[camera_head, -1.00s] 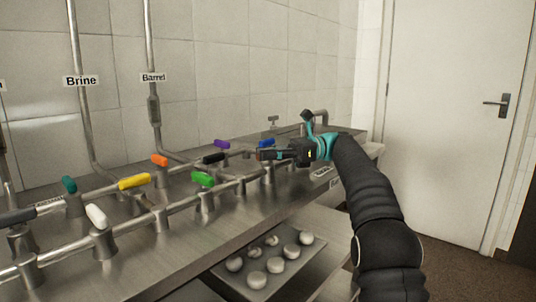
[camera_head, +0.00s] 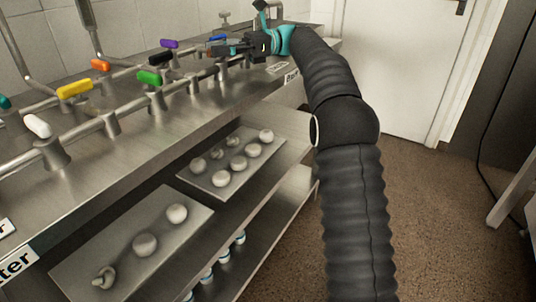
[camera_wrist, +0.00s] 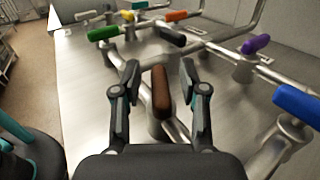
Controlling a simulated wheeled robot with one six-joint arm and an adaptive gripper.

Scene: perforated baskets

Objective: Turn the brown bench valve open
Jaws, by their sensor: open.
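The brown valve handle (camera_wrist: 161,92) stands between the two fingers of my gripper (camera_wrist: 161,78) in the wrist view, on a metal pipe above the bench. It points lengthwise away from the wrist, roughly parallel to the fingers. The fingers are open, one on each side, with a gap showing to the handle on both sides. In the head view my gripper (camera_head: 222,51) is over the far end of the bench's front pipe row, and it largely hides the brown handle there.
Near the gripper are a blue handle (camera_wrist: 298,104), a purple handle (camera_wrist: 255,44), a black handle (camera_wrist: 171,36) and a green handle (camera_wrist: 104,33). Further off are orange (camera_head: 100,65), yellow (camera_head: 74,89) and white (camera_head: 37,125) handles. Trays (camera_head: 205,190) sit on the shelf below.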

